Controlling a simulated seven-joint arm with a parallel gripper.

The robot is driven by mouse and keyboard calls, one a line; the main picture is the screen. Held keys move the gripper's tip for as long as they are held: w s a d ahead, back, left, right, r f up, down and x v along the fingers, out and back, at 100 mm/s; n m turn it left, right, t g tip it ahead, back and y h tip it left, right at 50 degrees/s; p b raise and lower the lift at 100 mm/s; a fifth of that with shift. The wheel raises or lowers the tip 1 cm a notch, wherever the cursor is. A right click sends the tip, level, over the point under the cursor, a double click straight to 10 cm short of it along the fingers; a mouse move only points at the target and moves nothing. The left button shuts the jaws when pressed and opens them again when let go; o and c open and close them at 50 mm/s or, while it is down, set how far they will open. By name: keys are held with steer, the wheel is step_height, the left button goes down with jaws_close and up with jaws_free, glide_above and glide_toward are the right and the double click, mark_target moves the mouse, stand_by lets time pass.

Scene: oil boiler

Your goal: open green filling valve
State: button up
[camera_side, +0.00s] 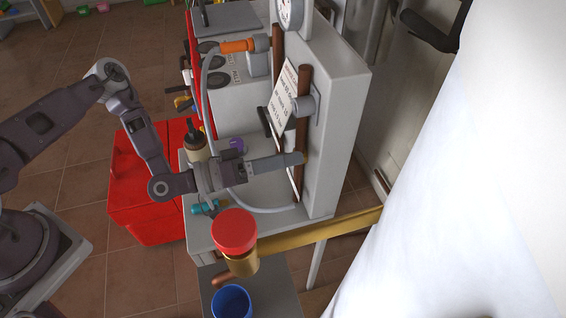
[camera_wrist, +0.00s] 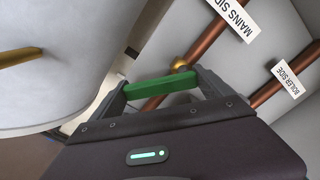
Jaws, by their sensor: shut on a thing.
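The green filling valve handle (camera_wrist: 160,86) shows as a green bar between my two fingers in the wrist view. My gripper (camera_wrist: 162,88) is shut on it. Just beyond the handle is a small brass fitting (camera_wrist: 180,65) on a copper pipe (camera_wrist: 212,36) labelled MAINS SIDE. In the side view my gripper (camera_side: 296,160) reaches right to the lower part of the grey panel (camera_side: 340,110). The green handle cannot be made out there, as my gripper covers it.
A second copper pipe (camera_wrist: 285,75) carries a BOILER SIDE label. A white rounded body (camera_wrist: 60,70) fills the wrist view's left. In the side view, a red-capped brass part (camera_side: 235,230) stands in front, above a blue cup (camera_side: 231,301). A grey hose (camera_side: 206,105) loops near my arm.

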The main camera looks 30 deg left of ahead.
steer(key=n, duration=0.3)
steer(key=w+a+n, duration=0.1)
steer(key=shift+r, duration=0.35)
steer(key=shift+w+a+n, duration=0.15)
steer(key=shift+a+n, duration=0.05)
steer(key=shift+n, duration=0.8)
steer(key=shift+w+a+n, duration=0.15)
steer(key=shift+n, duration=0.85)
steer(key=o, duration=1.8)
steer(key=shift+r, duration=0.1)
steer(key=v, duration=0.7)
steer(key=shift+a, duration=0.1)
